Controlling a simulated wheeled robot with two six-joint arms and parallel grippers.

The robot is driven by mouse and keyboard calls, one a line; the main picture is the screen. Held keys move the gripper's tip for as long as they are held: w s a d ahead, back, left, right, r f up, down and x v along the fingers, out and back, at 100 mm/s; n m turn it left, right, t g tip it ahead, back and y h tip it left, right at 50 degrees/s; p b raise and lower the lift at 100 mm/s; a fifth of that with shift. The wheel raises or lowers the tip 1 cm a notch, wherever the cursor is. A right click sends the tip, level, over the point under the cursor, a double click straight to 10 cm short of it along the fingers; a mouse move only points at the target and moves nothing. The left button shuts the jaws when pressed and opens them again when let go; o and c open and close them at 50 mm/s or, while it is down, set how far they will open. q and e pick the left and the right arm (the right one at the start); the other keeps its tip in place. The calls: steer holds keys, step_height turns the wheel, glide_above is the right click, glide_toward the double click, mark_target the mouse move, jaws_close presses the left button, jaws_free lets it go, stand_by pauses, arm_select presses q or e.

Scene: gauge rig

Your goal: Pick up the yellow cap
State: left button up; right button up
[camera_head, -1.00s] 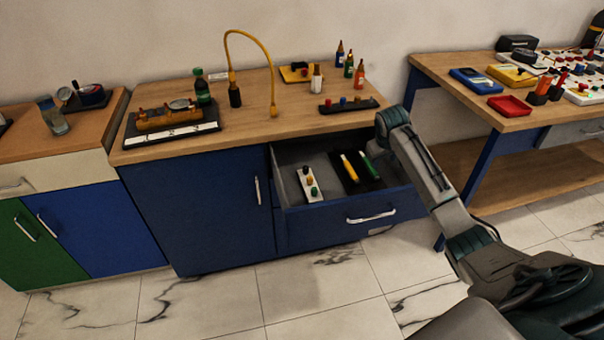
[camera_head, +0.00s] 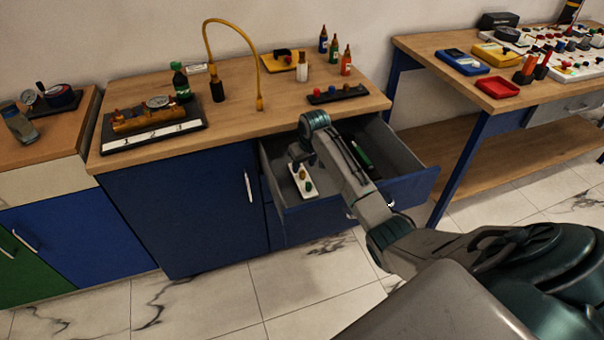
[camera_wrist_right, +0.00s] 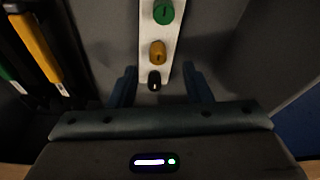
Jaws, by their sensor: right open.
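The yellow cap (camera_wrist_right: 158,52) sits on a white strip (camera_wrist_right: 150,32) inside the open drawer, between a green cap (camera_wrist_right: 163,12) and a black cap (camera_wrist_right: 154,80). In the head view the yellow cap (camera_head: 302,173) shows just below my right gripper (camera_head: 297,154). In the right wrist view my right gripper (camera_wrist_right: 159,72) is open and empty, with one finger on each side of the strip. The yellow cap lies near the line between the fingertips, slightly ahead of them; height above it is unclear. The black cap is hidden in the head view. My left gripper is not in view.
The open drawer (camera_head: 408,190) also holds a yellow-handled tool (camera_wrist_right: 40,47) and a green one (camera_head: 361,153) on a dark pad. Drawer walls surround my gripper. The wooden counter (camera_head: 245,120) above carries a gauge block, bottles and a yellow hose.

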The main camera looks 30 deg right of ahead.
mark_target(303, 172)
steer(key=x, duration=0.3)
steer(key=shift+f, duration=0.25)
steer(key=shift+w+f, duration=0.1)
steer(key=shift+f, duration=0.05)
steer(key=shift+c, duration=1.2)
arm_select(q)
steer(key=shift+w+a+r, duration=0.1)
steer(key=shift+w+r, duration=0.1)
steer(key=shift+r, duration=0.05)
arm_select(e)
jaws_close()
